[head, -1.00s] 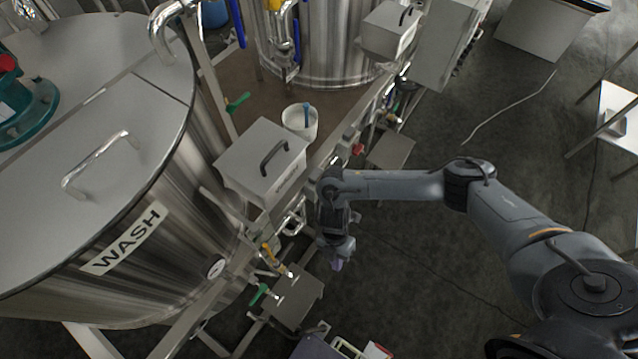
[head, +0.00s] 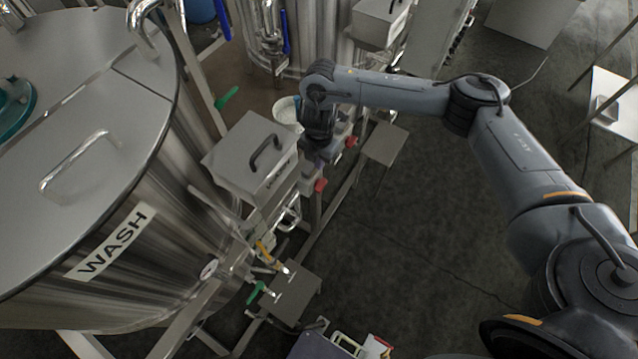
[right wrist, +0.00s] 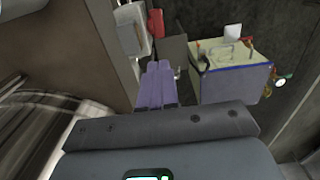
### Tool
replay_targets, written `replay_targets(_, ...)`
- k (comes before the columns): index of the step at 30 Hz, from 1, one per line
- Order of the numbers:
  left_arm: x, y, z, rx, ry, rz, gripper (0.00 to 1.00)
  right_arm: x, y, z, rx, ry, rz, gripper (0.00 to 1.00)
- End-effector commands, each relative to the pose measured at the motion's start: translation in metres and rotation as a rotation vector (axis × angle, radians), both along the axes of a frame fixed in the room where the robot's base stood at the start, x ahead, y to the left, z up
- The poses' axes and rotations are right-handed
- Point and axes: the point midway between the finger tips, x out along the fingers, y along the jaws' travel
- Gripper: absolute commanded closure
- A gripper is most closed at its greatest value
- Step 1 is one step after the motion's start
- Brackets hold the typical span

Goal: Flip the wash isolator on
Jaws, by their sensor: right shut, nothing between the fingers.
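The steel tank with the WASH label (head: 110,241) fills the left of the head view. A grey lidded box (head: 250,155) stands beside it. A red handle (head: 320,184) shows just right of this box, and a second red handle (head: 351,142) shows farther up. I cannot tell for sure which is the wash isolator, or its position. In the right wrist view a red handle (right wrist: 156,22) sits beside a pale box (right wrist: 132,28), beyond my fingertips. My right gripper (right wrist: 157,68) has its purple fingers together, empty.
Green and yellow valve handles (head: 257,291) stick out below the tank. A white bucket (head: 287,110) stands behind the grey box, close to my wrist. A cart (right wrist: 235,80) with items on top shows in the right wrist view. The floor (head: 420,215) to the right is open.

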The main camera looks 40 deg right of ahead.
Motion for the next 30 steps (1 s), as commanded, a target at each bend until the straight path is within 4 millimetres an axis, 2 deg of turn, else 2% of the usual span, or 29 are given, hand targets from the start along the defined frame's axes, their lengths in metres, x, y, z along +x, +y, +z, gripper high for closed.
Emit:
replay_targets(5, 0.0, -0.001, 0.0, -0.003, 0.0, 0.002, 1.0, 0.0, 0.0, -0.001, 0.001, 0.001, 0.0, 1.0)
replay_targets(11, 0.0, -0.002, -0.005, -0.007, 0.0, 0.004, 1.0, -0.001, 0.001, -0.016, 0.001, 0.002, -0.001, 1.0)
replay_targets(22, 0.0, -0.001, -0.022, -0.006, 0.001, 0.003, 1.0, -0.002, 0.001, -0.08, 0.001, 0.005, -0.002, 1.0)
replay_targets(30, 0.0, 0.0, -0.013, -0.001, 0.001, 0.001, 1.0, -0.001, 0.001, -0.118, 0.0, 0.003, 0.0, 1.0)
